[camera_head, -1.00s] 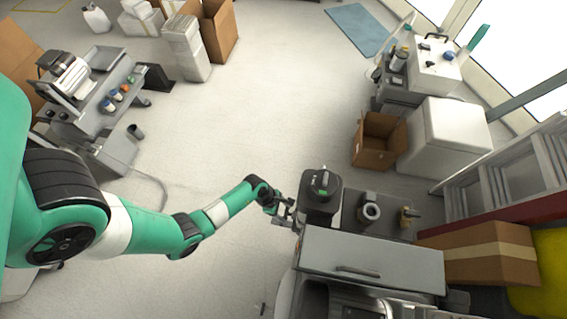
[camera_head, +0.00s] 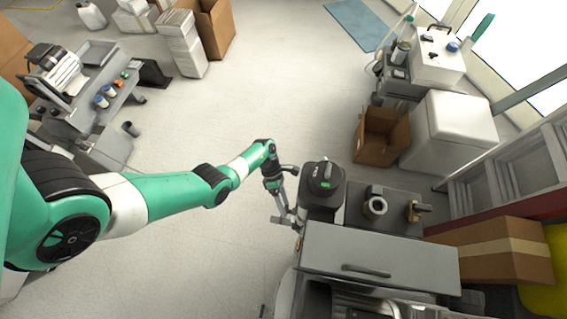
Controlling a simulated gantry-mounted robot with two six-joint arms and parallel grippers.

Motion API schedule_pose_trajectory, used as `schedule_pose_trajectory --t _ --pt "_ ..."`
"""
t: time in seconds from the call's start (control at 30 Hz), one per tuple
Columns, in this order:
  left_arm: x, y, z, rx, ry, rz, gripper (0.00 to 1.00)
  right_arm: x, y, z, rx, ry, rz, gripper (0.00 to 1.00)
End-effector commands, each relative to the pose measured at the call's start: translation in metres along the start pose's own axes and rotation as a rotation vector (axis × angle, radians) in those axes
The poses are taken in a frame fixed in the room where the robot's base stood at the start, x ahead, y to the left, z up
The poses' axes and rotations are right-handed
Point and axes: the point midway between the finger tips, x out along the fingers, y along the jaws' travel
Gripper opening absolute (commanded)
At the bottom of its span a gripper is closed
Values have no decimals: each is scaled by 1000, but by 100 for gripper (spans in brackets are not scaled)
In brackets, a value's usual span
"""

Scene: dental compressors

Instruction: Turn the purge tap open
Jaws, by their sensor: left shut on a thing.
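My left arm reaches in from the left, and its gripper (camera_head: 284,219) points down and slightly right, at the left side of the compressor unit with the black-capped housing (camera_head: 322,184). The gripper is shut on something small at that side. I take it for the purge tap, but it is too small and too covered by the fingers to make out its shape or the angle of its handle. My right gripper is not in view.
A grey cabinet (camera_head: 375,258) with a handle stands just right of the gripper. Brass fittings (camera_head: 417,210) sit behind it. An open cardboard box (camera_head: 380,137) and a white cabinet (camera_head: 452,128) stand farther back.

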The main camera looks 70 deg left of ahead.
Motion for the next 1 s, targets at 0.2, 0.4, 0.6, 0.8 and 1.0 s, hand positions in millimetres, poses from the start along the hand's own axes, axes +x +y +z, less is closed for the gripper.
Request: schedule_pose_trajectory --t 0.2,0.4,0.6,0.8,1.0 --pt "1 2 -1 -17 1 -40 9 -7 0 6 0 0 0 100" --pt "1 2 -1 -19 2 -44 9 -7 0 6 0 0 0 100" --pt "1 2 -1 -19 2 -43 67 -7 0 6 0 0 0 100" --pt "1 2 -1 -19 2 -44 95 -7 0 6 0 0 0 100" --pt "0 2 0 -19 1 -44 95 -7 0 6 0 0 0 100"
